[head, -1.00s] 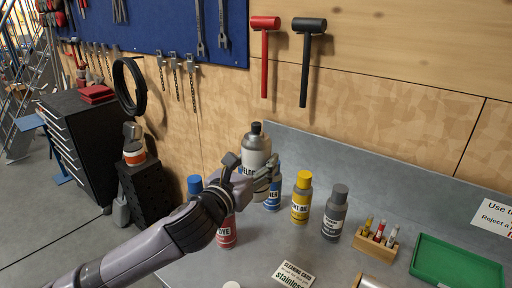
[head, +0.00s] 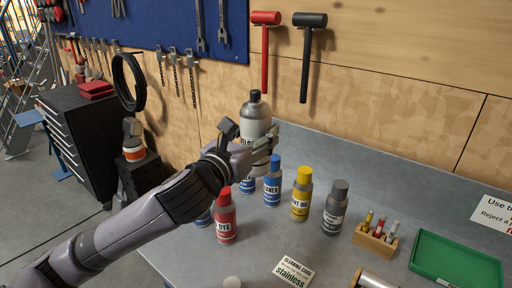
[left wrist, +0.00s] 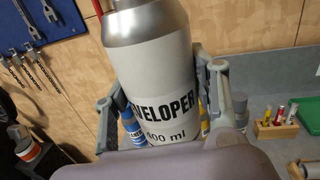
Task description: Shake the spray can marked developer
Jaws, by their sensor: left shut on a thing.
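The developer spray can (head: 256,116) is grey-white with a silver shoulder and a dark cap. In the left wrist view the can (left wrist: 150,75) fills the middle, with "VELOPER" and "400 ml" readable on its label. My left gripper (head: 250,147) is shut on the can, with one finger on each side of it in the left wrist view (left wrist: 165,105). The can is raised above the bench, close to upright, behind the row of bottles. My right gripper is not in view.
Below stand a red dye bottle (head: 226,218), a blue bottle (head: 272,184), a yellow bottle (head: 301,196) and a dark grey bottle (head: 335,210). A wooden marker holder (head: 376,238) and a green tray (head: 455,262) are at right. A cleaning card (head: 293,270) lies in front.

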